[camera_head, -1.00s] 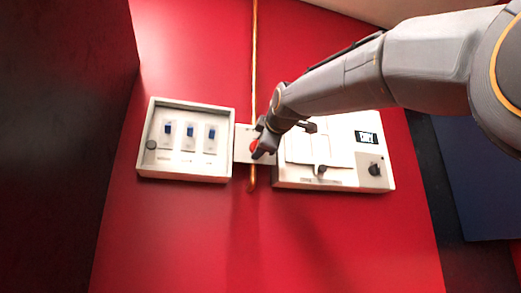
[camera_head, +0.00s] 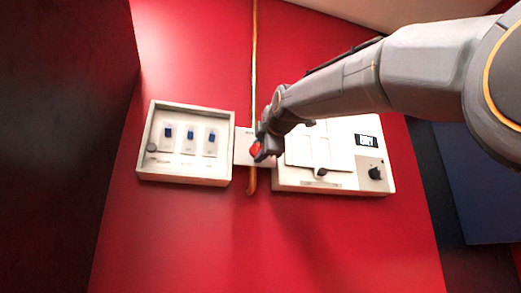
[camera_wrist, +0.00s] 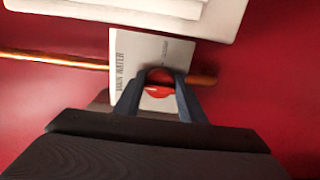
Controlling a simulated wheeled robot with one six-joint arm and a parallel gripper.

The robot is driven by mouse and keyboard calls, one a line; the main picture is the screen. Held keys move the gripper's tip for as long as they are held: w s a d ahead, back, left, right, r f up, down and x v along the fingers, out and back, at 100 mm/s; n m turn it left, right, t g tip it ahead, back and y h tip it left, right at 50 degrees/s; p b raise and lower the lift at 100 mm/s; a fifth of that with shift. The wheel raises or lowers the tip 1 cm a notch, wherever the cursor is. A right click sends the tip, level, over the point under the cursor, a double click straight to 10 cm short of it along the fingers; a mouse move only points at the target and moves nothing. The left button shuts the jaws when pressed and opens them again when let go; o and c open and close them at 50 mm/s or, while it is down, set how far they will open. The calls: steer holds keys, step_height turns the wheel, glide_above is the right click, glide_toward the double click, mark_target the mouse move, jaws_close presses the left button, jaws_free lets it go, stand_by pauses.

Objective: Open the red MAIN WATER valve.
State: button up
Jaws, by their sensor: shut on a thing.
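The red MAIN WATER valve handle (camera_wrist: 158,91) sits on a pale plate (camera_wrist: 135,48) lettered MAIN WATER, in front of the copper pipe (camera_wrist: 55,60). In the wrist view my gripper (camera_wrist: 158,82) has one finger on each side of the red handle and is shut on it. In the head view the red handle (camera_head: 257,151) shows at the tip of my gripper (camera_head: 264,150). My fingers hide part of the handle, and its exact angle is hard to tell.
A switch box (camera_head: 186,104) with three blue switches is left of the valve plate. A white panel (camera_head: 330,181) with a small display (camera_head: 366,141) and a dark knob (camera_head: 375,173) is close on the right. The red wall (camera_head: 200,240) below is clear.

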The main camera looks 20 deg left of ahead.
steer(key=o, duration=1)
steer(key=shift+o, duration=0.2)
steer(key=b+v, duration=0.3)
steer(key=v, duration=0.4)
steer(key=shift+s+d+b, duration=0.2)
steer(key=shift+s+b, duration=0.1)
steer(key=shift+s, duration=0.05)
